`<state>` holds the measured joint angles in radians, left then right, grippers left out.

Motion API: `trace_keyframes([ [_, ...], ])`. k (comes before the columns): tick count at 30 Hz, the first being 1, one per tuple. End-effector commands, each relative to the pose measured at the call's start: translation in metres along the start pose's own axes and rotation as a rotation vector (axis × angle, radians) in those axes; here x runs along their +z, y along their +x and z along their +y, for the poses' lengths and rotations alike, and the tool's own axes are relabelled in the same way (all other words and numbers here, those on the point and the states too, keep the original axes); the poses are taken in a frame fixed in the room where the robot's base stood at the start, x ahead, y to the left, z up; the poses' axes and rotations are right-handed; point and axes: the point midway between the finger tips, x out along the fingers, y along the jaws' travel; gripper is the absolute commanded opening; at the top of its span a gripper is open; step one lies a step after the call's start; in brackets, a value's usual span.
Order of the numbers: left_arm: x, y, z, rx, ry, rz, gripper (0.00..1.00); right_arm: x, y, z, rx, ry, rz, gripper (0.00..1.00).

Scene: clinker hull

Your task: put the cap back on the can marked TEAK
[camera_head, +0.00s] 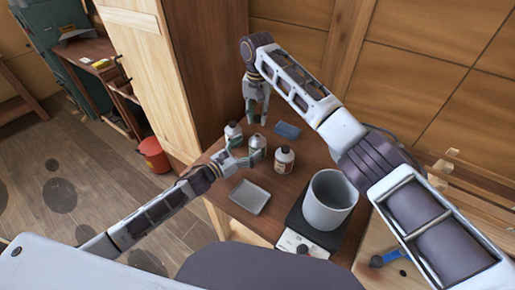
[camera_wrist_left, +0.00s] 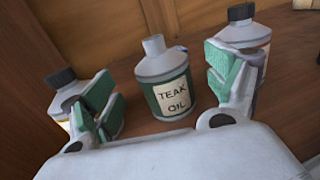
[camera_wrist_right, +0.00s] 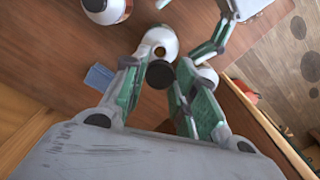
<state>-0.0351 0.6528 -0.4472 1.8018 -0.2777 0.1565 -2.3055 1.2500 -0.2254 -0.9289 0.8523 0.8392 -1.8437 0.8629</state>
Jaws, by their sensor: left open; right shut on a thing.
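The can marked TEAK OIL (camera_wrist_left: 170,95) stands upright on the bench with a bare neck. It also shows in the head view (camera_head: 258,147). My left gripper (camera_head: 240,156) is open, its fingers on either side of this can, with gaps visible in the left wrist view (camera_wrist_left: 164,88). My right gripper (camera_head: 257,117) points down above the bench, just behind the can in the head view. It is shut on a round black cap (camera_wrist_right: 160,74). In the right wrist view the cap appears beside the can's open neck (camera_wrist_right: 160,51), apart from it.
Black-capped cans stand left (camera_wrist_left: 62,88) and right (camera_wrist_left: 243,32) of the TEAK can. A shallow tray (camera_head: 249,197) and a grey pot (camera_head: 329,200) on a scale (camera_head: 300,240) are nearer. A wooden cabinet (camera_head: 200,70) rises at left.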

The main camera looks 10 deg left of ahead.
Motion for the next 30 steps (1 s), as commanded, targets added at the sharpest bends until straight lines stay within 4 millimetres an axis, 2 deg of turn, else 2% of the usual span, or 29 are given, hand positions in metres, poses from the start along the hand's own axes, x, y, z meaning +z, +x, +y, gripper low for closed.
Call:
trace_keyframes([
  [18, 0.000, 0.044, 0.000, 0.000, -0.001, -0.001, 0.88, 0.000, 0.000, 0.000, 0.000, 0.000, 0.000, 0.21],
  [30, 0.000, 0.051, -0.001, -0.001, 0.000, 0.000, 0.88, 0.000, 0.000, 0.000, 0.000, 0.000, 0.000, 0.21],
])
